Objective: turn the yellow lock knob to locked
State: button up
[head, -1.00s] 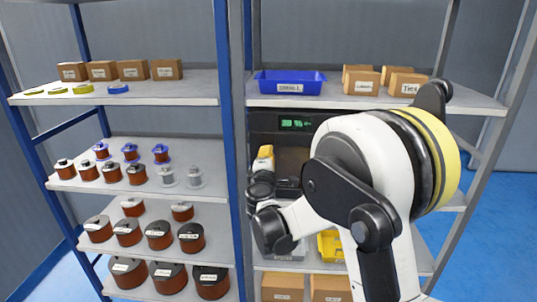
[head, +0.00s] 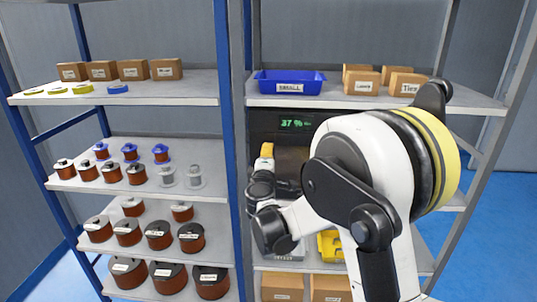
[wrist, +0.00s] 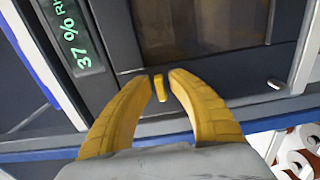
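The yellow lock knob (wrist: 159,88) is a small bar on the dark front of a cabinet, seen in the wrist view. It lies nearly in line with my fingers, slightly tilted. My gripper (wrist: 163,81) has yellow fingers, open, with one fingertip on each side of the knob. Narrow gaps seem to show on both sides; contact depth cannot be told. In the head view my gripper (head: 266,151) is in front of the dark cabinet (head: 262,122), and the knob is hidden there.
The cabinet's green display (head: 294,124) reads 37 %. It stands on a rack shelf below a blue bin (head: 289,83) and cardboard boxes (head: 362,81). A blue rack post (head: 223,130) stands left of it. A yellow bin (head: 329,245) sits below.

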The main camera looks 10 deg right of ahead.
jog(key=shift+o, duration=0.2)
jog(key=v, duration=1.2)
jog(key=s+d+f+m+g, duration=0.1)
jog(key=s+d+m+g, duration=0.7)
jog(key=s, duration=0.6)
jog(key=s+a+f+m+g+y, duration=0.1)
jog(key=s+a+f+m+y, duration=0.1)
jog(key=s, duration=0.6)
jog(key=s+a+f+m+g+y, duration=0.1)
jog(key=s+a+f+m+y, duration=0.1)
jog(key=s, duration=0.6)
jog(key=shift+s+a+f+m+y, duration=0.25)
jog(key=shift+f+m+y, duration=0.25)
jog(key=shift+m+y, duration=0.45)
